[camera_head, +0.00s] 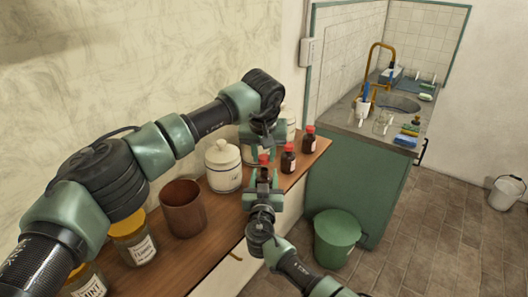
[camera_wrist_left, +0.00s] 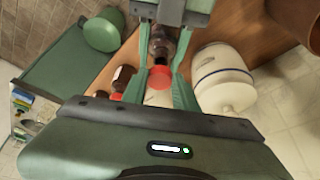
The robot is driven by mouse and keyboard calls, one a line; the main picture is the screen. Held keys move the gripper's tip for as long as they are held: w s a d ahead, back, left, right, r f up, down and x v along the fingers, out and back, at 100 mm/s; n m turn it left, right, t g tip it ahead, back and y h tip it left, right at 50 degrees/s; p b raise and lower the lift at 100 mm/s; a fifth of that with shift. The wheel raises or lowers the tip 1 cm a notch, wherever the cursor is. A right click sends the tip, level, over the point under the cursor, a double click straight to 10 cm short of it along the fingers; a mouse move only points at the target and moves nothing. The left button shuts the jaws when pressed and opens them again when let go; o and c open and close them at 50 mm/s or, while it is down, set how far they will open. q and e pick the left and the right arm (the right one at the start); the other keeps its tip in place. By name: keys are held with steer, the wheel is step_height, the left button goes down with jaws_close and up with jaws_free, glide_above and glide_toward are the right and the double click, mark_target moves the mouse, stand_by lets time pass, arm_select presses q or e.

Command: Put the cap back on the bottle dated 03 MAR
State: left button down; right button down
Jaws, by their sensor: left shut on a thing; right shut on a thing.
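A red cap (camera_wrist_left: 160,77) sits between the fingers of my left gripper (camera_wrist_left: 163,88), which is shut on it. In the head view my left gripper (camera_head: 263,150) points down at the cap. A dark brown bottle (camera_wrist_left: 161,45) is directly below the cap, and my right gripper (camera_head: 263,186) is shut on it. Cap and bottle line up closely; I cannot tell whether they touch or whether the cap is seated. The held bottle's date is hidden. Two other brown bottles with red caps, a nearer one (camera_head: 289,158) and a farther one (camera_head: 309,139), stand on the shelf; their labels are unreadable.
White lidded canisters (camera_head: 223,166) stand along the wall behind the bottles. A brown cup (camera_head: 183,208) and labelled jars (camera_head: 133,240) stand to the left on the wooden shelf (camera_head: 222,230). A green bin (camera_head: 337,236) stands on the floor, near the sink counter (camera_head: 355,124).

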mark_target(261, 163)
arm_select(q)
steer(key=shift+f, duration=0.3)
steer(key=shift+f, duration=0.9)
steer(key=shift+f, duration=0.6)
stand_by(0.4)
steer(key=m+h, duration=0.1)
steer(key=m, duration=0.1)
steer(key=shift+a+m, duration=0.2)
steer(key=shift+m, duration=0.2)
steer(key=m, duration=0.2)
steer(key=m+h, duration=0.1)
steer(key=shift+w+a+m+g, duration=0.1)
steer(key=shift+a+m+g, duration=0.05)
steer(key=shift+m+g, duration=0.2)
steer(key=c, duration=1.1)
jaws_free()
